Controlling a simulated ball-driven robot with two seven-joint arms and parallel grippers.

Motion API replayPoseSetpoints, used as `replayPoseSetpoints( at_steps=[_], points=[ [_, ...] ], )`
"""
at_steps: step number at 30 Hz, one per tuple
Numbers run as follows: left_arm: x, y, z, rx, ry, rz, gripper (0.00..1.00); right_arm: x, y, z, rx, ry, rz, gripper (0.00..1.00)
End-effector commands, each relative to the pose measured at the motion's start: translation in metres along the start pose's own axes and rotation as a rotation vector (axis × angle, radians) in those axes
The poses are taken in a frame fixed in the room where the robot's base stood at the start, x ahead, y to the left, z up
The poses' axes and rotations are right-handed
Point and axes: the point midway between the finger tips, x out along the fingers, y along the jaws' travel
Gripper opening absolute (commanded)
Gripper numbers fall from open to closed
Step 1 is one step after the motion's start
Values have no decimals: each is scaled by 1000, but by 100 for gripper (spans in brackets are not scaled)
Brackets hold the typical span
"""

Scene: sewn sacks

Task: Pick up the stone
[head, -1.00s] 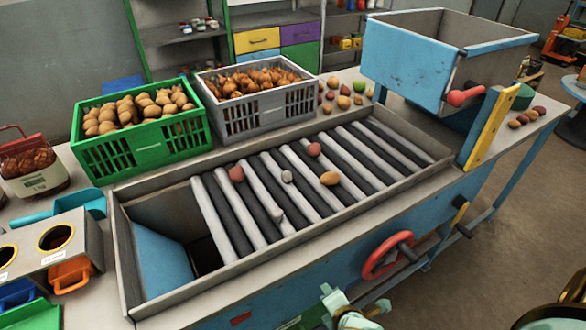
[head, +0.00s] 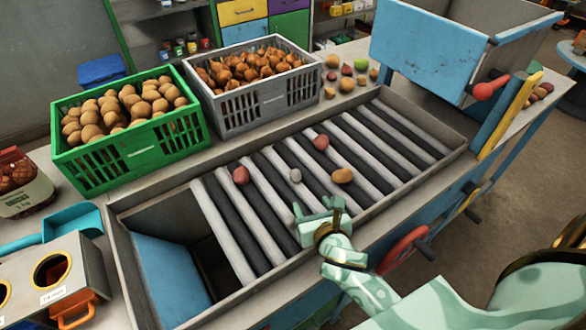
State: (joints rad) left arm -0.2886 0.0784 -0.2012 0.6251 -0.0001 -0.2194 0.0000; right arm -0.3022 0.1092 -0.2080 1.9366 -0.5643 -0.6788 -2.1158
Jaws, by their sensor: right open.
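A small pale grey stone-like lump (head: 295,175) lies on the roller table (head: 145,198), between a red potato (head: 240,175) and a yellowish-brown one (head: 342,176). My right gripper (head: 316,206) is over the front part of the rollers, just nearer than the grey lump and apart from it in the picture. Its jaws are open, with nothing seen between them. A second grey lump seen earlier on the front rollers does not show clearly; the gripper may cover it. My left gripper is not in view.
Another red potato (head: 321,142) lies on the rollers. A green crate of potatoes (head: 90,170) and a grey crate of onions (head: 230,117) stand behind. A blue hopper (head: 425,60) rises at the right. The roller table has raised rims.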

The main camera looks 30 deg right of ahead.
Motion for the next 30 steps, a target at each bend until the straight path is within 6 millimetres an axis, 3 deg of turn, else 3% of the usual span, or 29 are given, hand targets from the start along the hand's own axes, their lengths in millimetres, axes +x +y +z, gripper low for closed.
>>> replayPoseSetpoints(
  at_steps=[6,10,17,24,30],
  points=[
    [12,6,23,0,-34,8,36,56,0,-2,2,-1,-2,57],
    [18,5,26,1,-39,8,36,82,0,-1,4,-1,-1,57],
    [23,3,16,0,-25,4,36,102,0,2,6,0,-1,57],
    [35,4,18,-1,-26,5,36,140,2,6,6,2,-1,57],
    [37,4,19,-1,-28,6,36,149,1,8,5,1,-1,57]
  ],
)
